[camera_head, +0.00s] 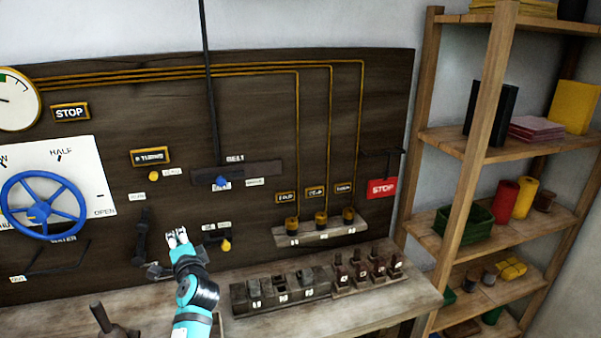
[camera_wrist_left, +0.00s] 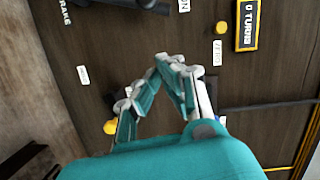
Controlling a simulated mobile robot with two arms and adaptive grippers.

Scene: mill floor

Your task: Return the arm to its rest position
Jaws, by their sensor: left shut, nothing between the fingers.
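My left gripper (camera_head: 177,238) is in front of the dark wooden control panel (camera_head: 110,125), just above the bench, with its arm coming up from below. Its fingertips meet and hold nothing. In the left wrist view the shut fingers (camera_wrist_left: 172,62) point at the panel. A dark lever (camera_head: 143,232) is just left of the gripper, and a yellow knob (camera_head: 226,245) is just to its right. I cannot tell whether the gripper touches either. My right gripper is not in view.
A blue valve wheel (camera_head: 43,205) is at the left of the panel. Slotted blocks (camera_head: 280,291) and several small dark pieces stand on the bench (camera_head: 400,300). A wooden shelf rack (camera_head: 470,155) stands at the right. A dark handle (camera_head: 103,318) stands at the lower left.

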